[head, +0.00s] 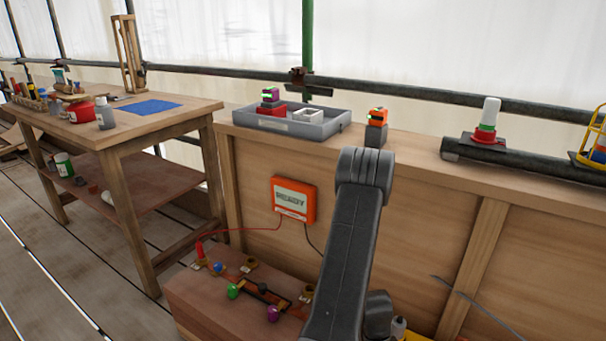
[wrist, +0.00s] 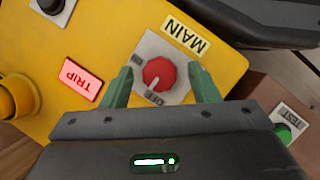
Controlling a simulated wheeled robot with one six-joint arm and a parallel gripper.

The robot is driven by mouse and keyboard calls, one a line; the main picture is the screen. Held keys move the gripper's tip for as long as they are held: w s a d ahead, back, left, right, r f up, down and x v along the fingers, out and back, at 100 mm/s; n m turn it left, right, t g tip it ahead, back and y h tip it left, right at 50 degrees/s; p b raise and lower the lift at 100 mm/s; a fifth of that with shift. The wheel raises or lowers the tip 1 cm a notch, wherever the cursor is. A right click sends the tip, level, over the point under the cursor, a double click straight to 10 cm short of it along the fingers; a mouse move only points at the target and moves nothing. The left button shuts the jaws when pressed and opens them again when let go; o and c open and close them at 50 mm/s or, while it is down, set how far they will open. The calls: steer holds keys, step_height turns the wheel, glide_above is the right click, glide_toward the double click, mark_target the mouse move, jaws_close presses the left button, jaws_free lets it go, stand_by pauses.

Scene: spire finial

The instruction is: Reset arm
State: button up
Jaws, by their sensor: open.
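My gripper (wrist: 160,78) is open in the wrist view, with one green finger on each side of a red rotary knob (wrist: 159,73). I cannot tell whether the fingers touch it. The knob sits on a pale plate marked OFF, beside a MAIN label (wrist: 185,33), on a yellow panel (wrist: 110,35). A TRIP label (wrist: 82,78) on the panel glows red. In the head view my dark arm reaches down at the lower middle, and my gripper is out of sight there.
An orange box reading READY (head: 294,200) hangs on the wooden wall above a wooden bench (head: 195,290) with coloured knobs. A grey tray (head: 335,125) stands on the ledge. A green TEST button (wrist: 283,132) is right of my gripper. A workbench (head: 150,128) stands left.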

steer(key=shift+r, duration=0.1)
